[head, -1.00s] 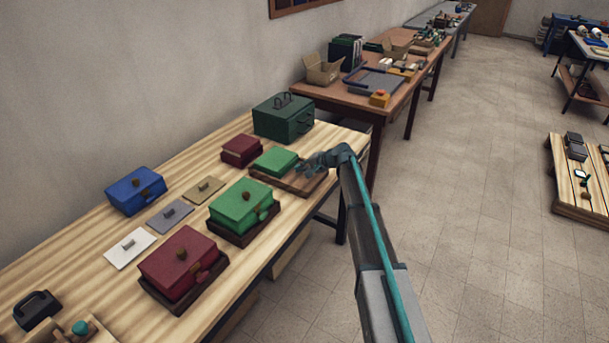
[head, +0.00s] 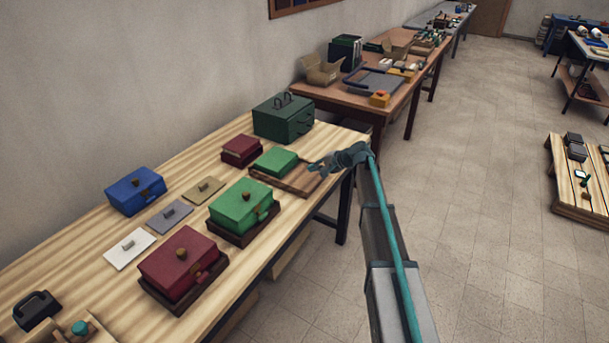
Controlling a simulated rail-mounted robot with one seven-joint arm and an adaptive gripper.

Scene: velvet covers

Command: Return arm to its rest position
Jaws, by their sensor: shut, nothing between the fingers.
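My gripper (head: 318,167) is at the right end of the wooden workbench (head: 75,240), above the right part of a brown wooden board (head: 300,179). It is shut and holds nothing. My arm reaches up to it from the lower right, beside the bench edge. A small green velvet box (head: 277,161) lies just left of the gripper, apart from it.
On the bench stand a green velvet box (head: 243,205), red box (head: 182,262), blue box (head: 136,190), small red box (head: 241,150) and dark green case (head: 284,118). Flat knobbed plates lie between.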

